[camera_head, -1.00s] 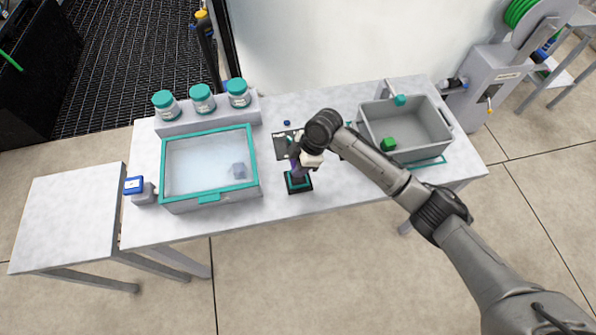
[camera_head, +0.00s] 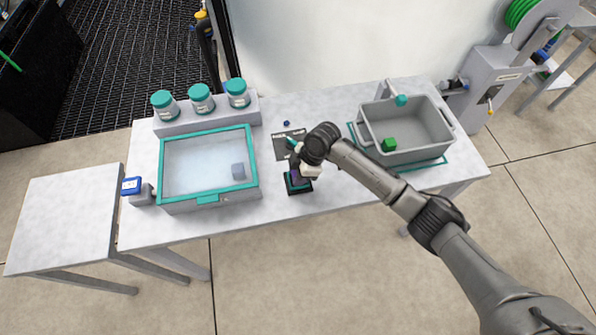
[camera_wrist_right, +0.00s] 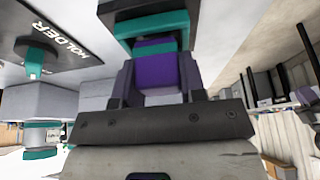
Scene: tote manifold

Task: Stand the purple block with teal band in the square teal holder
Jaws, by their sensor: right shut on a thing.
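The purple block with teal band (camera_head: 296,177) is at the square teal holder (camera_head: 299,189), which has a dark base and stands near the front middle of the table. In the right wrist view the purple block (camera_wrist_right: 158,75) sits between the fingers, with its teal band against the holder (camera_wrist_right: 150,24). My right gripper (camera_head: 299,174) is shut on the block, right above the holder. The wrist partly hides the block in the head view, and I cannot tell how deep it sits. My left gripper is not in view.
A clear tote with teal rim (camera_head: 207,199) stands left of the holder. A grey bin (camera_head: 405,155) with a green cube (camera_head: 389,145) stands to the right. Several teal-lidded jars (camera_head: 201,98) line the back. A dark printed card (camera_head: 282,150) lies behind the holder.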

